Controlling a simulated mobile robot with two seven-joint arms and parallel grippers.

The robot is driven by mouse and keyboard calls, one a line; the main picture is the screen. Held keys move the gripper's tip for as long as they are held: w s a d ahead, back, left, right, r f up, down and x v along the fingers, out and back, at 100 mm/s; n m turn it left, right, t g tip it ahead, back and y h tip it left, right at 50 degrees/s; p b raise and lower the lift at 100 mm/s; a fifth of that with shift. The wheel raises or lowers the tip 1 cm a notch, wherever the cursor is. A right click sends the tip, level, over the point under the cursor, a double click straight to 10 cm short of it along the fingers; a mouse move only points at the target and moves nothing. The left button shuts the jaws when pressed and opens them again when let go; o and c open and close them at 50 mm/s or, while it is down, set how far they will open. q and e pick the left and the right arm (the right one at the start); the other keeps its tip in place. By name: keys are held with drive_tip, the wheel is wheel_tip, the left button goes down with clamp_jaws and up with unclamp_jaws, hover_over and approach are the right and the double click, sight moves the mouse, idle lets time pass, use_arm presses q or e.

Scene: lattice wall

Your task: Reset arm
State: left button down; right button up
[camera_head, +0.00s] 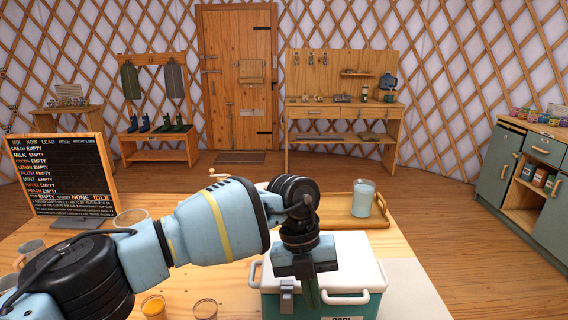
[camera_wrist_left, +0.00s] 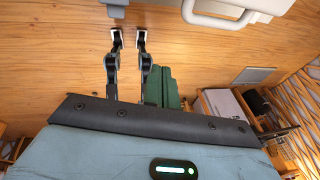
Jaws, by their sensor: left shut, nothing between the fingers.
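My left arm comes in from the left over the table. Its gripper (camera_head: 311,292) points down in front of the white-lidded cool box (camera_head: 350,262) and hides part of its lid and front. In the left wrist view the two fingers of the left gripper (camera_wrist_left: 129,40) show side by side with nothing between them. The gripper is shut and empty. The cool box's white lid and handle (camera_wrist_left: 225,15) also show at the top of the left wrist view. My right gripper is in neither view.
A wooden tray (camera_head: 338,218) with a glass of pale liquid (camera_head: 362,198) stands behind the cool box. A black menu board (camera_head: 58,175) stands at the left. Two small orange-filled cups (camera_head: 154,307) (camera_head: 205,309) are at the front edge. Mugs (camera_head: 30,250) stand at the left.

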use_arm(q)
drive_tip(key=s+d+n+g+h+p, duration=0.15)
drive_tip(key=s+d+g+h, duration=0.35)
drive_tip(key=s+d+h, duration=0.85)
drive_tip(key=w+a+f+n+t+y+p, duration=0.1)
drive_tip(key=a+f+n+t+y, duration=0.1)
drive_tip(key=a+f+n+t, duration=0.4)
drive_tip(key=w+a+f+n+t+y, duration=0.1)
drive_tip(key=a+f+n+t, duration=0.1)
drive_tip(key=a+n+t, duration=0.7)
drive_tip(key=w+a+f+n+t+y+p, duration=0.15)
drive_tip(key=a+f+n+t, duration=0.25)
drive_tip(key=n+t, duration=0.65)
drive_tip(key=s+a+f+n+g+y, duration=0.4)
drive_tip(key=s+a+f, duration=0.4)
drive_tip(key=s+a, duration=0.2)
drive_tip(key=s+a+f+n+g+y, duration=0.4)
drive_tip(key=s+a+f, duration=0.5)
drive_tip(key=s, duration=0.4)
drive_tip(key=shift+s+a+f+g+y, duration=0.15)
drive_tip(key=shift+a+g+y, duration=0.35)
drive_tip(key=shift+y, duration=0.1)
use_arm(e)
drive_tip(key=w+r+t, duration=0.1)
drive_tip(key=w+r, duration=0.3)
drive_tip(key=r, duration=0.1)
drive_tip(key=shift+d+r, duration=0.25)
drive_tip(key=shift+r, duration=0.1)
